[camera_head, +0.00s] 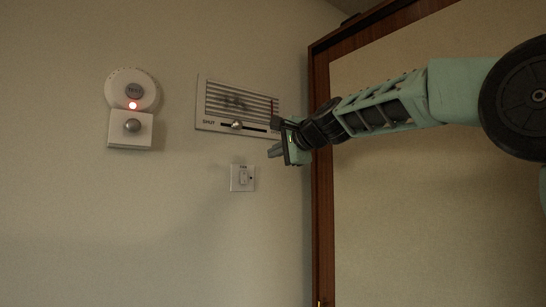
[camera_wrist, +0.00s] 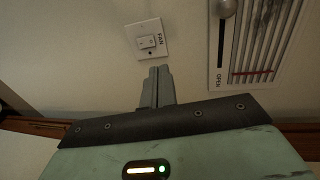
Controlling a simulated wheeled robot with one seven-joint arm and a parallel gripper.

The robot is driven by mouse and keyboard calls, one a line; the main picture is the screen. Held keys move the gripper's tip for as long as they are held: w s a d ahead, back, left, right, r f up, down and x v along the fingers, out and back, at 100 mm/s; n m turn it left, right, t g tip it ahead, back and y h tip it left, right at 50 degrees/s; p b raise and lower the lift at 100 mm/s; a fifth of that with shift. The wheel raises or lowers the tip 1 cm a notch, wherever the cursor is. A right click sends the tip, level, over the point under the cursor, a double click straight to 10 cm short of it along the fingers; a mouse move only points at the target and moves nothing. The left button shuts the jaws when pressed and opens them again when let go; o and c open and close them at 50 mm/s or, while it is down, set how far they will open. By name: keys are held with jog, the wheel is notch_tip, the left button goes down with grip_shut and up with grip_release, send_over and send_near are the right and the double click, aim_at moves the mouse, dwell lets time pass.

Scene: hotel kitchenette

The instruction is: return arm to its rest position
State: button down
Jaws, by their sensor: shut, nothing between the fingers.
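My gripper (camera_head: 274,151) is at the end of my pale green arm, which reaches in from the right in the head view. The gripper is in front of the wall, near the lower right corner of the vent. In the wrist view its two fingers (camera_wrist: 158,86) lie side by side, shut with nothing between them. They point toward the fan switch (camera_wrist: 149,40), with wall showing between the fingertips and the switch plate. The fan switch also shows in the head view (camera_head: 242,178), below and left of the gripper.
A slatted vent (camera_head: 238,101) with a slider knob (camera_head: 236,125) by the word SHUT is on the wall; the vent also shows in the wrist view (camera_wrist: 262,45). A round device with a red light (camera_head: 132,90) is at left. A brown wooden frame (camera_head: 321,190) stands beside my arm.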

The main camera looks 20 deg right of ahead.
dwell(0.4)
jog(key=s+a+f+n+g+b, duration=0.1)
jog(key=s+a+f+n+g, duration=0.35)
jog(key=f, duration=0.45)
jog(key=s+a+f+n+g+y+b, duration=0.1)
jog(key=s+a+f+n, duration=0.2)
jog(key=s+a+f, duration=0.55)
jog(key=s+a+f+n+g+b, duration=0.1)
jog(key=s+a+f+n+g, duration=0.2)
jog(key=f, duration=0.8)
jog(key=s+d+f+n+g+h, duration=0.1)
jog(key=s+d+f+n+g, duration=0.1)
jog(key=s+f+n, duration=0.2)
jog(key=s+d+f+n+g+h+b, duration=0.1)
jog(key=s+d+f+n+g+h, duration=0.1)
jog(key=s+f, duration=0.8)
jog(key=s+d+f+n+g+h, duration=0.2)
jog(key=s+f+n, duration=0.3)
jog(key=s, duration=1)
notch_tip(320, 180, down, 3)
jog(key=shift+d+r+n+b, duration=0.1)
jog(key=shift+d+n+b, duration=0.05)
jog(key=shift+n+b, duration=0.2)
jog(key=shift+g, duration=0.25)
